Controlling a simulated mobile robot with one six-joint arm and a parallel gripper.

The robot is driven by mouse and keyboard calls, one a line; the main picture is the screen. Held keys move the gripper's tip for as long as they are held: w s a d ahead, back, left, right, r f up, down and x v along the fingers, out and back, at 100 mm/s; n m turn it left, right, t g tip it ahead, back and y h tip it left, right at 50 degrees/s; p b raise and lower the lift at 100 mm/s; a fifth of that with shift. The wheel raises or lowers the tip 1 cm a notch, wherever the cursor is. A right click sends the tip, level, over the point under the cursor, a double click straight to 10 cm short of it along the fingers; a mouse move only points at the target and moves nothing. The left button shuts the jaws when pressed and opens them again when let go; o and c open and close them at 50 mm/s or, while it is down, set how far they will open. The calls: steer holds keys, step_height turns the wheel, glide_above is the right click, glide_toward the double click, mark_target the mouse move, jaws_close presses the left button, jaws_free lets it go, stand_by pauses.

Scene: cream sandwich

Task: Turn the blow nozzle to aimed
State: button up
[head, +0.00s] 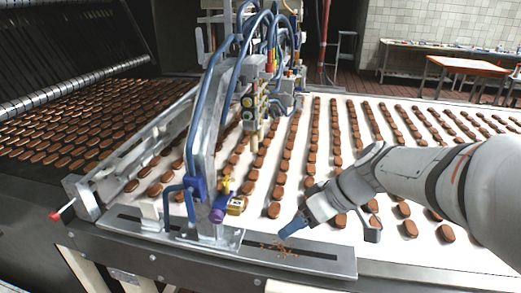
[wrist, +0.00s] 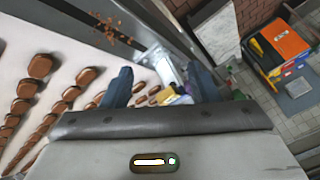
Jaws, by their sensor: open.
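The blow nozzle appears to be the small assembly with a purple knob (head: 217,215) and a yellow block (head: 236,205), low on the grey upright bracket (head: 206,150) in the head view. In the wrist view, small yellow and purple parts (wrist: 172,95) show between my fingers, partly hidden by the gripper body. My gripper (head: 332,230) is open and empty, to the right of the nozzle and apart from it, above the belt's front edge. Its two dark blue fingers (wrist: 160,78) are spread in the wrist view. Which way the nozzle points is too small to tell.
Rows of brown cookies (head: 285,165) cover the white belt (head: 345,250). Brown crumbs (head: 278,248) lie on the metal front rail (head: 320,262). Blue hoses and valves (head: 255,80) hang above the bracket. An orange-topped box (wrist: 285,45) stands on the floor at right in the wrist view.

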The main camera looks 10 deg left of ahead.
mark_target(226, 178)
steer(key=w+a+r+n+y, duration=0.6)
steer(key=w+a+n, duration=0.1)
steer(key=w+a, duration=0.25)
steer(key=p+x, duration=0.1)
steer(key=x, duration=0.4)
steer(key=p+x, duration=0.1)
steer(key=x, duration=0.1)
steer(key=shift+w+a+f+p, duration=0.15)
steer(key=shift+w+f+p, duration=0.15)
steer(key=shift+w, duration=0.1)
